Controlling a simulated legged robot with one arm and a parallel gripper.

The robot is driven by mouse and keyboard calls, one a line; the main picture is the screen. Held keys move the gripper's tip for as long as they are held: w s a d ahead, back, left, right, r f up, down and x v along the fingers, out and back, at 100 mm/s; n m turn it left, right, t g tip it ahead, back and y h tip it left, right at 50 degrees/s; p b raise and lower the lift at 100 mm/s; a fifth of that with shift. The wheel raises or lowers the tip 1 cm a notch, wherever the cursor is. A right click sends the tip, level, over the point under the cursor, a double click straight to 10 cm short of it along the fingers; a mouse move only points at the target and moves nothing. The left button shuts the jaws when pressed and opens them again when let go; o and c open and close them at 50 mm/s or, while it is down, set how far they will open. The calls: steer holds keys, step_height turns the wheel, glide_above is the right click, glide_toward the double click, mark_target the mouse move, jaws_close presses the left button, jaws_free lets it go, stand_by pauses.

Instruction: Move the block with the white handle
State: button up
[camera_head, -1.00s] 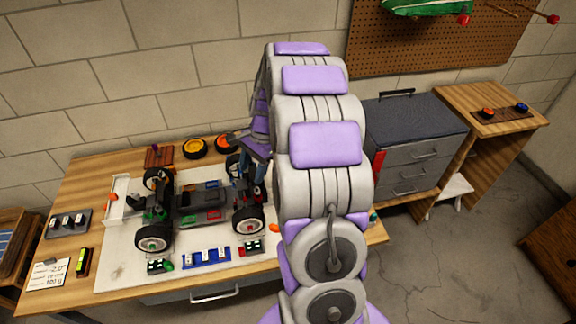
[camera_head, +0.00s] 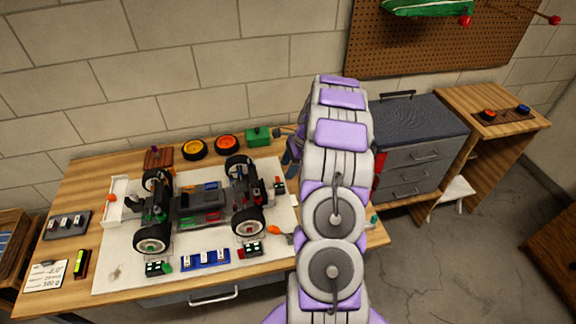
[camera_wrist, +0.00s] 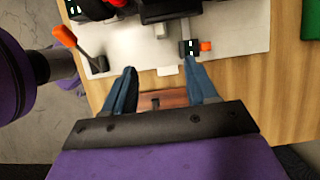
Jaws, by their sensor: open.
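A reddish-brown block (camera_wrist: 172,98) lies on the table between my gripper's fingers in the wrist view, partly covered by the gripper. A small pale white piece (camera_wrist: 170,71), which looks like the white handle, shows just beyond it at the mat's edge. I cannot tell whether they are joined. In the head view a white piece (camera_head: 294,200) shows beside my arm, and the block is hidden behind the arm. My gripper (camera_wrist: 160,80) is open, its two blue fingers apart over the table. I cannot tell whether they touch the block.
The car chassis (camera_head: 200,205) stands on a white mat (camera_head: 120,265). A small dark block with an orange part (camera_wrist: 190,48) is near the right fingertip. An orange-handled tool (camera_wrist: 65,38) is at the left.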

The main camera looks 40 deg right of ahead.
step_height(320, 180, down, 4)
steer(key=b, duration=0.2)
glide_above(272, 198)
steer(key=s+d, duration=0.1)
steer(key=d, duration=0.2)
step_height(272, 198, down, 5)
steer(key=x, duration=0.2)
steer(key=b+x, duration=0.1)
steer(key=x, duration=0.3)
steer(key=shift+w+d+f+b, duration=0.15)
steer(key=shift+d+f+b, duration=0.1)
steer(key=shift+d+b, duration=0.1)
steer(key=shift+w+a+f, duration=0.1)
steer(key=shift+a+f, duration=0.15)
steer(key=shift+f, duration=0.15)
steer(key=shift+a, duration=0.45)
steer(key=shift+d+f, duration=0.1)
steer(key=shift+d, duration=0.3)
steer(key=c, duration=0.6)
steer(key=shift+a, duration=0.25)
jaws_close()
